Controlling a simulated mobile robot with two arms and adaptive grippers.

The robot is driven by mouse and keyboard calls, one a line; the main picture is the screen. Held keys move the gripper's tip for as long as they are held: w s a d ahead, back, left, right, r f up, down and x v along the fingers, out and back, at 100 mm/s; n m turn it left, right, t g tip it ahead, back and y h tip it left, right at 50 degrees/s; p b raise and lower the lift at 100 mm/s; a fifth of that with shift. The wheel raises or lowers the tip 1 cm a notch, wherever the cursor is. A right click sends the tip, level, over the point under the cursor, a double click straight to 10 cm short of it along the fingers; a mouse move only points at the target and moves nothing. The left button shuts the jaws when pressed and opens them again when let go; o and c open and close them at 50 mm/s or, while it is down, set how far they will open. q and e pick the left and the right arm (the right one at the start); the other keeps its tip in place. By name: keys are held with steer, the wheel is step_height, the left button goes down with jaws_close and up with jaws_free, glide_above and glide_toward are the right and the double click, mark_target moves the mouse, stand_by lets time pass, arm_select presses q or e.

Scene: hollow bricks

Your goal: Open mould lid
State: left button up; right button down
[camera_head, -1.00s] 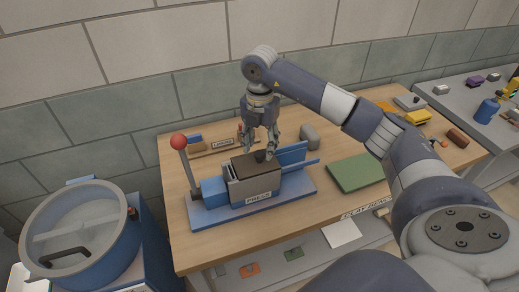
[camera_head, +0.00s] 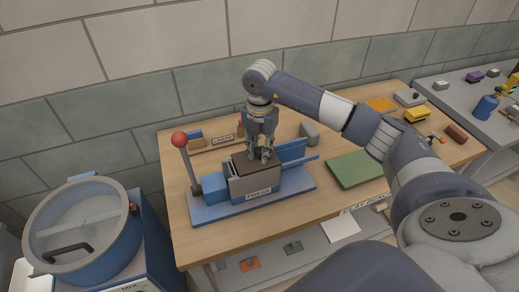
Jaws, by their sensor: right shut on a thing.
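The press (camera_head: 258,194) stands on a blue base (camera_head: 215,213) on the wooden table. It has a grey mould box with a dark lid (camera_head: 243,165) lying on top, a blue side piece and a lever with a red ball (camera_head: 180,139). My right gripper (camera_head: 262,156) points down over the right part of the lid. Its fingers are shut on a small dark knob on the lid, mostly hidden by the fingers. The lid looks closed on the box. My left gripper is not in view.
A green mat (camera_head: 354,170) lies right of the press. A grey rounded block (camera_head: 309,132) and a wooden rack (camera_head: 215,141) stand behind it. A blue drum with a clear cover (camera_head: 80,225) stands at lower left, apart from the table.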

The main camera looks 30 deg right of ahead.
steer(key=s+d+b, duration=0.3)
steer(key=d, duration=0.9)
steer(key=shift+d+r, duration=0.15)
steer(key=shift+d, duration=0.15)
steer(key=c, duration=1.6)
jaws_free()
steer(key=shift+d, duration=0.1)
steer(key=o, duration=0.3)
steer(key=shift+d, duration=0.1)
step_height(320, 180, up, 12)
